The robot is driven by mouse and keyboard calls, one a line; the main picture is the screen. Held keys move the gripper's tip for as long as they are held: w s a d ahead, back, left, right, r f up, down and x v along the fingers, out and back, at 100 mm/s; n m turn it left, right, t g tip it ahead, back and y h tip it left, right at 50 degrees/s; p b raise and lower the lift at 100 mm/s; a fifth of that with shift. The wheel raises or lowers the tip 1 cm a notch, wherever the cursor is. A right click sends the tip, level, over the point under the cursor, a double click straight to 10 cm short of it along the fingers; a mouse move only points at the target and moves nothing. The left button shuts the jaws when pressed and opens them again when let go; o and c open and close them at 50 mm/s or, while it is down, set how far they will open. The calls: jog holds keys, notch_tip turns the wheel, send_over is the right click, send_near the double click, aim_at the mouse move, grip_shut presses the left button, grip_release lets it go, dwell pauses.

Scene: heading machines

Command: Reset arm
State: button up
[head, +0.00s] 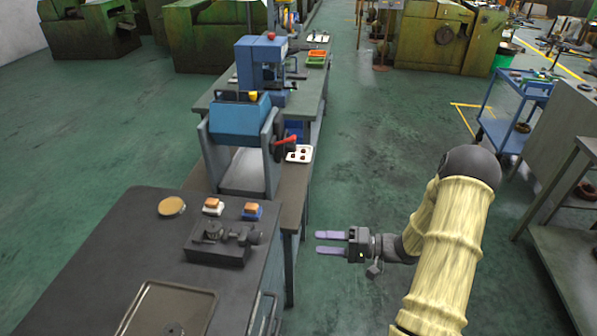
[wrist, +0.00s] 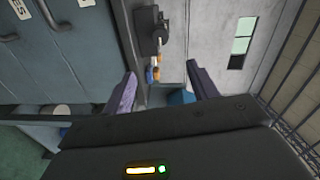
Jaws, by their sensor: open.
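My gripper (head: 331,243) is at the end of my arm, to the right of the dark workbench in the head view. Its two purple-grey fingers point left, apart, with nothing between them. In the wrist view my gripper (wrist: 163,90) also shows open and empty, with the bench side and items on top beyond its fingers. My arm, in a cream ribbed sleeve, reaches in from the lower right.
The dark workbench (head: 110,245) holds a dark fixture (head: 218,245), two small blocks on white and blue bases, a round tan dish (head: 171,207) and a tray (head: 170,311). A blue machine (head: 240,118) stands behind. Green floor between the benches and the blue cart (head: 512,110) is clear.

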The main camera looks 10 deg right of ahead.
jog(key=w+d+r+n+t+h, duration=0.2)
jog(key=w+r+h, duration=0.35)
jog(key=h, duration=0.85)
jog(key=s+a+r+g+h, duration=0.1)
jog(key=s+a+r+g, duration=0.1)
jog(key=s, duration=0.7)
jog(key=s+a+r+g+h, duration=0.1)
jog(key=s+a+r+g, duration=0.1)
jog(key=s, duration=0.6)
jog(key=shift+s+a+g, duration=0.4)
jog(key=shift+g, duration=0.2)
